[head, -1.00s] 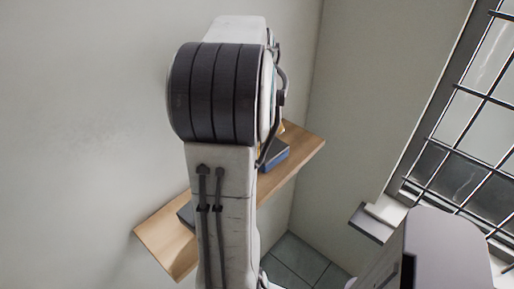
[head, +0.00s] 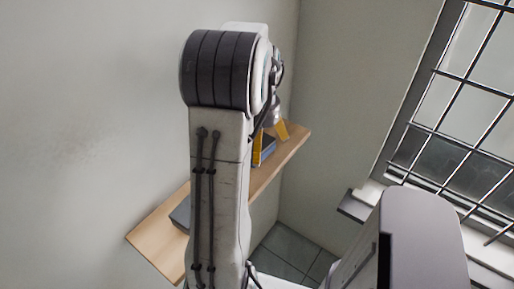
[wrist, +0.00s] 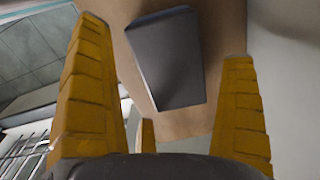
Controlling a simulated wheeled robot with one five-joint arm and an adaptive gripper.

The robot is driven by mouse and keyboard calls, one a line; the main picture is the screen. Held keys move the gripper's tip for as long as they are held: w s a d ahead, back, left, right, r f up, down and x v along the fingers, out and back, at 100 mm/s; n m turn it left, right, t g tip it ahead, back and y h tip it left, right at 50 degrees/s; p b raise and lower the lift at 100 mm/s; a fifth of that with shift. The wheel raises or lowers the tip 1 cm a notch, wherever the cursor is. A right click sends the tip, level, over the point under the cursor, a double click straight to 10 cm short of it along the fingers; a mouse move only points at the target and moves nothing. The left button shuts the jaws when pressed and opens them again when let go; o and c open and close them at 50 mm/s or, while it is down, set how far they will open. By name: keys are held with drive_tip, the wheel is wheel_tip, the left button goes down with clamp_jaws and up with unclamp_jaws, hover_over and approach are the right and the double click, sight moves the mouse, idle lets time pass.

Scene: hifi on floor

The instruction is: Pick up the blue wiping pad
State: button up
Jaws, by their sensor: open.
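A dark blue-grey block (head: 268,148), which looks like the wiping pad, lies on the wooden shelf, partly hidden by my gripper. My gripper (head: 270,139) has yellow fingers and is at the block, one finger in front of it and one near its far side. In the wrist view, my open gripper (wrist: 163,42) has a finger on each side of a dark grey-blue block (wrist: 170,62). Gaps show between the block and both fingers, and it is not held. Its exact depth from the fingertips cannot be told.
The wooden shelf (head: 150,236) runs along the left wall into the corner. A grey object (head: 181,214) lies on its near part, partly behind my arm. A barred window (head: 460,110) with a ledge (head: 356,204) is at the right. The near shelf end is bare.

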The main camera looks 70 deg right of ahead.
drive_tip(key=shift+f, duration=0.65)
drive_tip(key=c, duration=1.1)
